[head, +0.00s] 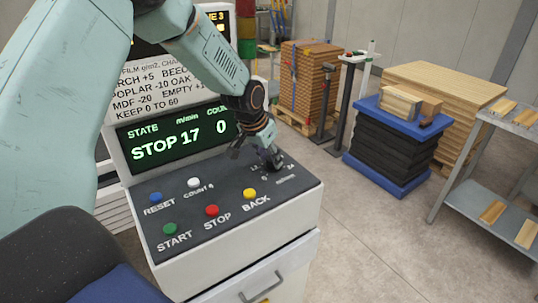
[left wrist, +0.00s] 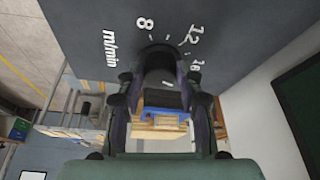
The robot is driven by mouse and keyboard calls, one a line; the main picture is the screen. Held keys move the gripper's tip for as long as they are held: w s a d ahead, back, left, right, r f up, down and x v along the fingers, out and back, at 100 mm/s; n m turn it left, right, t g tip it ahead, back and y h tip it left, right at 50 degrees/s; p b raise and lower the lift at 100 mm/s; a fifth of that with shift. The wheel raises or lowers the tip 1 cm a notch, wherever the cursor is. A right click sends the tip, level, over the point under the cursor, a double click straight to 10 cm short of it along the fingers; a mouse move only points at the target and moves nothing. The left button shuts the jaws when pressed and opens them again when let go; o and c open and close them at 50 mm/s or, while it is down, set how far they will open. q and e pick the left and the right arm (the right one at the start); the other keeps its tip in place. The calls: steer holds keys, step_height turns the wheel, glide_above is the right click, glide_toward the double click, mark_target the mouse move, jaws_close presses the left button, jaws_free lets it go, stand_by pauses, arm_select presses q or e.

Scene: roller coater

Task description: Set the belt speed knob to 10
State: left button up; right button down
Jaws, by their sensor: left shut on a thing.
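The belt speed knob (left wrist: 158,64) is a dark round knob on the console's sloped panel, with a dial scale around it. In the left wrist view the marks 8, 12 and 16 and the label m/min show near it; the rest of the scale is hidden. My left gripper (head: 270,158) is shut on the knob at the panel's right end, and in the left wrist view its fingers (left wrist: 160,90) stand on both sides of it. The green display (head: 178,140) reads STOP, 17 m/min and count 0. My right gripper is not in view.
Left of the knob are the yellow BACK (head: 249,193), red STOP (head: 212,210), green START (head: 170,229), blue RESET (head: 156,197) and white count (head: 194,182) buttons. A blue-topped stack (head: 392,145) and a shelf rack (head: 490,185) stand to the right, with clear floor between.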

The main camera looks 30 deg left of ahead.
arm_select(q)
steer(key=shift+w+r, duration=0.2)
steer(key=shift+w, duration=0.1)
steer(key=shift+c, duration=1.4)
steer(key=shift+w, duration=0.1)
steer(key=shift+w+r, duration=0.15)
steer(key=o, duration=1.2)
steer(key=shift+d+f, duration=0.1)
steer(key=shift+f, duration=0.15)
steer(key=shift+c, duration=0.2)
